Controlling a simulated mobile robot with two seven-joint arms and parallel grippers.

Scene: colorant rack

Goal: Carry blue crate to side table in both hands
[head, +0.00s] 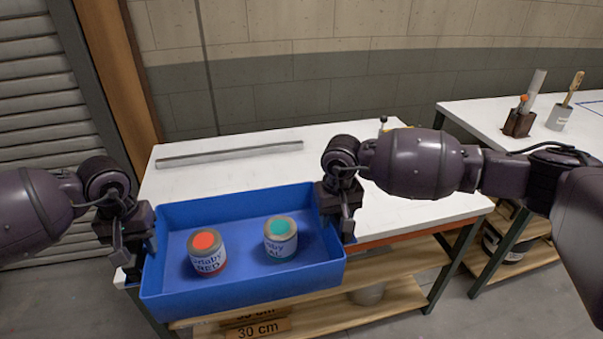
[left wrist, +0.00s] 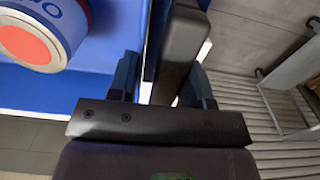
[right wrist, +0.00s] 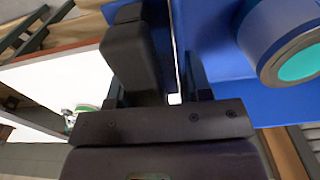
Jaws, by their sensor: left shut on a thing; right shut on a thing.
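The blue crate (head: 240,285) is in the middle of the head view, in front of and partly over the white-topped side table (head: 400,215). Inside it stand a can with a red top (head: 207,252) and a can with a teal top (head: 280,239), apart from each other. My left gripper (head: 138,255) is shut on the crate's left wall. My right gripper (head: 340,215) is shut on its right wall. The red-topped can (left wrist: 40,35) shows in the left wrist view and the teal-topped can (right wrist: 285,40) in the right wrist view. Whether the crate touches the table is hidden.
A grey bar (head: 230,153) lies along the back of the table top. A second table (head: 470,112) at the right holds a dark holder (head: 519,122) and a pot with a brush (head: 558,117). Wooden shelves (head: 400,268) are below. The table top right of the crate is mostly clear.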

